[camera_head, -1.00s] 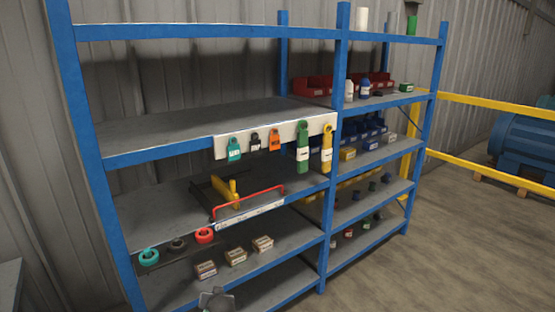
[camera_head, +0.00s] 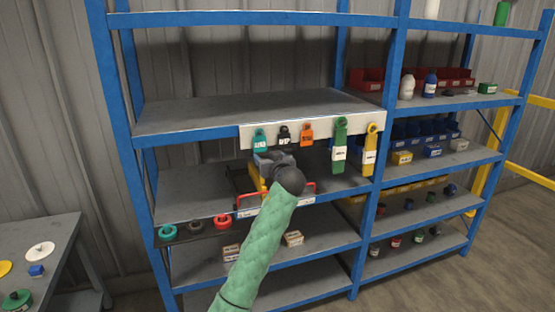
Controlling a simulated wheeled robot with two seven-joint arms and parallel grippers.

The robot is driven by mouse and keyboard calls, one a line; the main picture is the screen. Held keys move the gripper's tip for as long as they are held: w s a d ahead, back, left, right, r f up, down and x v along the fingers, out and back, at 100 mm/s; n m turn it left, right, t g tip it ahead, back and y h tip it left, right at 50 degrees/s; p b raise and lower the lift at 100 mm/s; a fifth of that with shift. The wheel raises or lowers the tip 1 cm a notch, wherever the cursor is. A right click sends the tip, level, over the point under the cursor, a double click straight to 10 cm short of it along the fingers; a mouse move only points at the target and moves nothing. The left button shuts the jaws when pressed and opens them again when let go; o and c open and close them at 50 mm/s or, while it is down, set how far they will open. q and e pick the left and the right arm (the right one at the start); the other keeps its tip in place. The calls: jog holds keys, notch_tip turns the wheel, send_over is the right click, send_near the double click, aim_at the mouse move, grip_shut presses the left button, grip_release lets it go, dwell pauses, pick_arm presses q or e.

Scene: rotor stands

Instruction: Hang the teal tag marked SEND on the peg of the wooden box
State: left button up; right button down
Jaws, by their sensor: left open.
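The teal tag (camera_head: 260,138) hangs at the left end of the white rail along the blue shelf's front edge. Its lettering is too small to read. My left gripper (camera_head: 271,158) is open, just below and in front of the teal tag; I cannot tell whether they touch. My green-sleeved left arm reaches up to it from below. Small brown boxes, one on the left (camera_head: 231,253) and one on the right (camera_head: 293,238), sit on a lower shelf, partly behind my arm. I cannot make out a peg on either. My right gripper is out of view.
A black tag (camera_head: 284,135) and an orange tag (camera_head: 306,134) hang close to the right of the teal one, then green (camera_head: 340,145) and yellow (camera_head: 371,150) ones. A red-handled frame sits below. A grey table (camera_head: 50,240) stands at left.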

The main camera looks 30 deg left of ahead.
aim_at(261, 146)
pick_arm(q)
jog(key=x, duration=0.6)
jog(key=shift+w+f+b, duration=0.15)
jog(key=shift+b, duration=0.25)
jog(key=shift+b+x, duration=0.45)
jog(key=shift+x, duration=1.05)
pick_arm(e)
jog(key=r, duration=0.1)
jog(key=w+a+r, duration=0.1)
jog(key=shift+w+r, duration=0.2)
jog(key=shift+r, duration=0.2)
pick_arm(q)
jog(key=c, duration=0.7)
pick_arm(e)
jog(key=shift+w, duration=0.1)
pick_arm(q)
jog(key=shift+r, duration=0.25)
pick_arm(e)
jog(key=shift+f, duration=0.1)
